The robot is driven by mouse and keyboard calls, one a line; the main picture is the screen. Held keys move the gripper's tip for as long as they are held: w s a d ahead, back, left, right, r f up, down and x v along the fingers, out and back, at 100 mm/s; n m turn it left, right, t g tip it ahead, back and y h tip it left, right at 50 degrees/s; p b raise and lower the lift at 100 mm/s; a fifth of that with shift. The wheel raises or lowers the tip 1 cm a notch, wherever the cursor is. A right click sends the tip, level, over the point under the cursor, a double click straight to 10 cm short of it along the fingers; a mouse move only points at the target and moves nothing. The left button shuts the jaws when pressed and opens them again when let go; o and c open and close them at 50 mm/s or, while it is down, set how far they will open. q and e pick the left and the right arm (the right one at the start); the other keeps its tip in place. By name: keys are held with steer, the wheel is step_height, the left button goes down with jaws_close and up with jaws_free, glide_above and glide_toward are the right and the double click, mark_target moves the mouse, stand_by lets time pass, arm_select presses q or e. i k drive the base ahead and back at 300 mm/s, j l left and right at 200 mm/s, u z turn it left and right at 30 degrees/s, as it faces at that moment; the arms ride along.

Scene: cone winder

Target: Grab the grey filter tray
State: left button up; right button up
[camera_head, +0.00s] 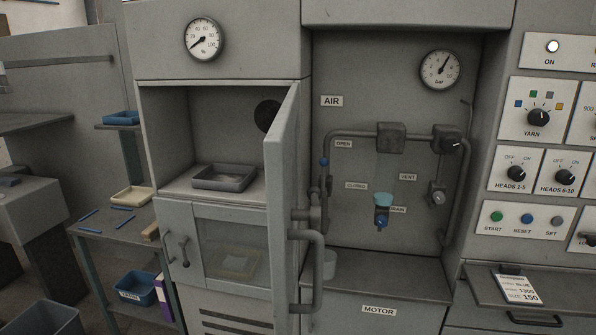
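The grey filter tray (224,178) is a shallow dark grey rectangular tray. It sits upright on the floor of an open compartment (172,187) in the grey cabinet, at the centre left of the head view. The compartment's door (283,180) is swung open towards me, standing to the right of the tray, with a vertical bar handle (318,270) on it. Neither of my grippers shows in this view.
Below the compartment is a closed, windowed door (232,246) with a curved handle. Left of the cabinet, a side table (95,235) holds a cream tray (132,196) and blue sticks. A blue tray (121,118) rests on a shelf. Pipes and valves stand right of the open door.

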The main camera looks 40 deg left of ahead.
mark_target(215, 177)
steer(key=j+z, duration=0.15)
steer(key=j, duration=0.25)
steer(key=k+j+z, duration=0.15)
steer(key=j, duration=0.25)
steer(key=k+j+z, duration=0.15)
steer(key=j, duration=0.25)
steer(key=k+j+z, duration=0.15)
steer(key=j, duration=0.25)
steer(key=k+j+z, duration=0.15)
steer(key=j, duration=0.25)
steer(key=k+j+z, duration=0.15)
steer(key=j, duration=0.2)
steer(key=i, duration=0.05)
